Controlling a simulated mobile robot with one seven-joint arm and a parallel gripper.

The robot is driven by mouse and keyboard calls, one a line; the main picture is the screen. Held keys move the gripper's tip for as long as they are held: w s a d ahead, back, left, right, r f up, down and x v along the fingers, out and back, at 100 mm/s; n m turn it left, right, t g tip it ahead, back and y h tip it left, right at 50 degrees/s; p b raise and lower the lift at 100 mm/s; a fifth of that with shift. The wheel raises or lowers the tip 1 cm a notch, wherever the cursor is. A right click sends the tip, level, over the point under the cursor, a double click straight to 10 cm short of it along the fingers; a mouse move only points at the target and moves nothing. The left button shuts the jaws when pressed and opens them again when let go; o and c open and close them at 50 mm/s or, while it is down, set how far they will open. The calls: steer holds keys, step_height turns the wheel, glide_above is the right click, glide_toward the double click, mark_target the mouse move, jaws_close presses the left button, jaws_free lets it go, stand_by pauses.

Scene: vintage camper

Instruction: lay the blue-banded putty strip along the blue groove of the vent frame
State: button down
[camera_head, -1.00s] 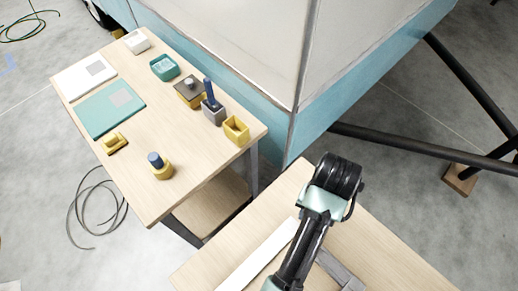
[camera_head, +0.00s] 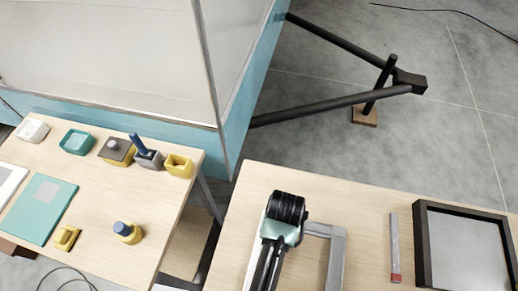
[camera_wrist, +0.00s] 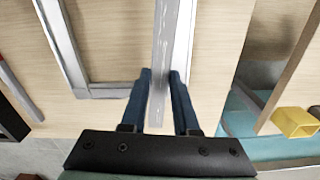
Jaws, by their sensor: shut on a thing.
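In the wrist view my gripper (camera_wrist: 161,75) has its two blue fingers on either side of a long grey strip (camera_wrist: 168,40) and is shut on it. No blue band shows on the visible part. The strip runs beside, or over, one side of the grey vent frame; I cannot tell whether it touches. The frame's corner (camera_wrist: 82,90) lies to the left of the fingers. In the head view the frame (camera_head: 339,255) lies on the near table, right of my arm, which hides the gripper, the held strip and the frame's left side. No blue groove is visible.
A white strip-like piece (camera_wrist: 186,40) lies right of the held strip. A grey strip with a red end (camera_head: 394,240) and a dark-rimmed panel (camera_head: 422,245) lie farther right on the table. The left table holds a yellow open box (camera_head: 178,166) and several other items.

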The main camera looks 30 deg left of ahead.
steer(key=shift+n, duration=0.7)
steer(key=shift+s+a+f+p, duration=0.2)
steer(key=shift+s+a+p, duration=0.3)
steer(key=shift+s, duration=0.2)
steer(key=shift+s+a+f+p, duration=0.25)
steer(key=shift+s+a+p, duration=0.2)
steer(key=shift+s+p, duration=0.15)
steer(key=shift+s+a+f+p, duration=0.2)
steer(key=shift+s+a+p, duration=0.25)
steer(key=shift+s, duration=0.3)
steer(key=shift+p, duration=0.3)
steer(key=shift+f+b, duration=2.3)
steer(key=shift+f, duration=0.65)
steer(key=shift+f, duration=0.45)
steer(key=c, duration=0.6)
jaws_free()
step_height(320, 180, up, 13)
steer(key=shift+b, duration=0.5)
